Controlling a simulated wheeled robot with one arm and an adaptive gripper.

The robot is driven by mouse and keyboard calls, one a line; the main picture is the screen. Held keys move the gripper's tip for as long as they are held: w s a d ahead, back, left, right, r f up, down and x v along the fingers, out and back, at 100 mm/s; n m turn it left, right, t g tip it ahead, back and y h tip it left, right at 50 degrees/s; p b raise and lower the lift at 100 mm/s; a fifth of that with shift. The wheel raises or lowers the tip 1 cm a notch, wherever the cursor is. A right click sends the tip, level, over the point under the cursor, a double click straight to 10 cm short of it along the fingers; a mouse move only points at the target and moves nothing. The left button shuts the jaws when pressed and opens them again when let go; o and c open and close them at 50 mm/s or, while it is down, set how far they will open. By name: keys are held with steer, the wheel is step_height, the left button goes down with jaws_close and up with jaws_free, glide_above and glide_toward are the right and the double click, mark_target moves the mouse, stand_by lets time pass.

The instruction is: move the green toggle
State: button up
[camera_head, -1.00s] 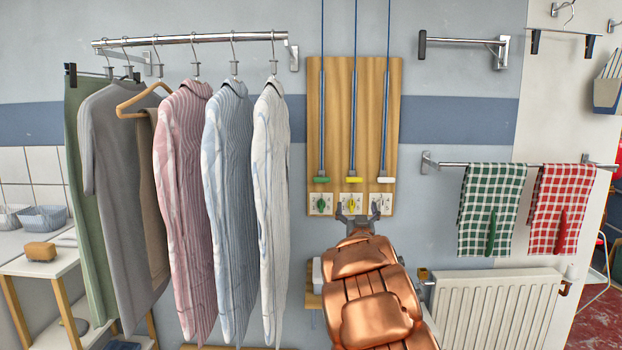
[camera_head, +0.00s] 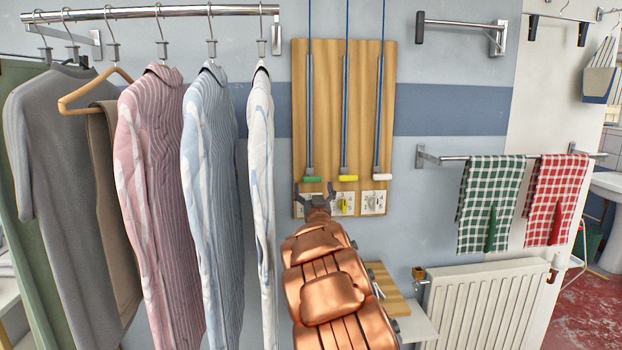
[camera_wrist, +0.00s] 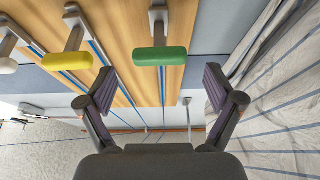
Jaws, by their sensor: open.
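The green toggle (camera_head: 312,179) is a short bar across the lower end of the left of three blue cords on a wooden board (camera_head: 361,110). In the wrist view the green toggle (camera_wrist: 160,56) lies level, between the jaw lines and beyond the fingertips. My gripper (camera_head: 314,190) is open and empty, just below the toggle in the head view; it also shows in the wrist view (camera_wrist: 160,88). I see no contact. The yellow toggle (camera_head: 348,178) and white toggle (camera_head: 383,177) hang to the right. My gripper hides most of the plate below the green toggle.
Wall plates (camera_head: 343,204) sit along the board's lower edge. Shirts (camera_head: 261,170) hang close on the left, the white one nearest my arm. A radiator (camera_head: 485,300) and checked towels (camera_head: 490,203) are to the right. The wall between board and towels is clear.

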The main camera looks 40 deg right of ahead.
steer(key=shift+p+x, duration=0.45)
steer(key=shift+x, duration=1.85)
steer(key=shift+c, duration=0.4)
steer(key=c, duration=1.6)
step_height(320, 180, up, 18)
step_height(320, 180, up, 17)
steer(key=p, duration=1)
glide_above(312, 181)
steer(key=shift+w+d+f, duration=0.2)
steer(key=shift+w+d, duration=0.1)
steer(key=shift+w, duration=0.05)
steer(key=shift+r, duration=0.1)
